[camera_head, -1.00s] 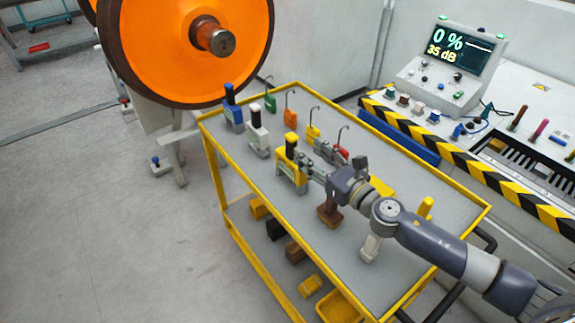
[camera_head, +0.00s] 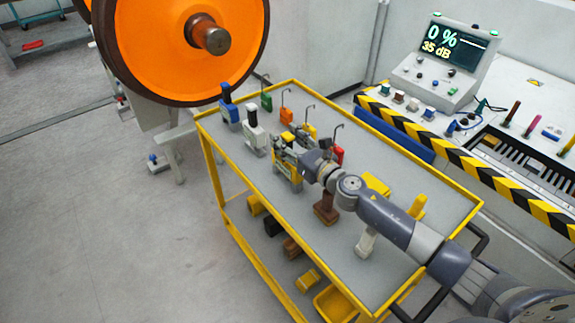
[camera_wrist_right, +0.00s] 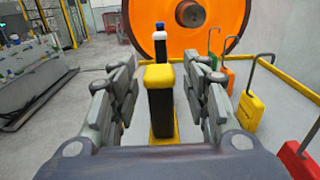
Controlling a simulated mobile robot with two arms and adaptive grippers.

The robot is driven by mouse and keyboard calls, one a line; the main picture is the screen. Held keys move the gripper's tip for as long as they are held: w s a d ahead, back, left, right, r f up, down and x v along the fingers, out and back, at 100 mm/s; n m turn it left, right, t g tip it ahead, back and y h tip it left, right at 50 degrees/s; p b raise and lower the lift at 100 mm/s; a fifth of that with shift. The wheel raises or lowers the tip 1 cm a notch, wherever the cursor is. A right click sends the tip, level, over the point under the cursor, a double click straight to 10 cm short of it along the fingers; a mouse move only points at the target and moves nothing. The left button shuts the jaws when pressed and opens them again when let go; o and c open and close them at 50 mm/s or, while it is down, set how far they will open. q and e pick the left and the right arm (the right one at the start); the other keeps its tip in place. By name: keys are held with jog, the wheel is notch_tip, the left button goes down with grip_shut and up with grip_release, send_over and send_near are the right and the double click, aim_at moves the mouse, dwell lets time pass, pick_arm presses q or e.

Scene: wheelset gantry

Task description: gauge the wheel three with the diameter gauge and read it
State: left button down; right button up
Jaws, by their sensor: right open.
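An orange wheel (camera_head: 185,45) with a dark rim stands at the upper left in the head view. It also shows behind the cart in the right wrist view (camera_wrist_right: 185,25). A yellow tool with a black grip stands upright on the cart; its yellow body (camera_head: 289,180) shows in the head view. In the right wrist view its yellow-topped black grip (camera_wrist_right: 160,100) stands between my open right gripper's fingers (camera_wrist_right: 161,90), with gaps on both sides. The right gripper (camera_head: 284,150) covers its top in the head view. Which tool is the diameter gauge, I cannot tell. My left gripper is not in view.
The yellow-framed cart (camera_head: 240,190) also carries a blue tool (camera_head: 229,108), a white one (camera_head: 255,135), a brown one (camera_head: 326,208) and several small hooked tools behind. A console (camera_head: 450,60) shows 0 % and 35 dB beside a striped bench edge (camera_head: 460,158).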

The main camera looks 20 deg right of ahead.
grip_shut()
jog(key=shift+r, duration=0.1)
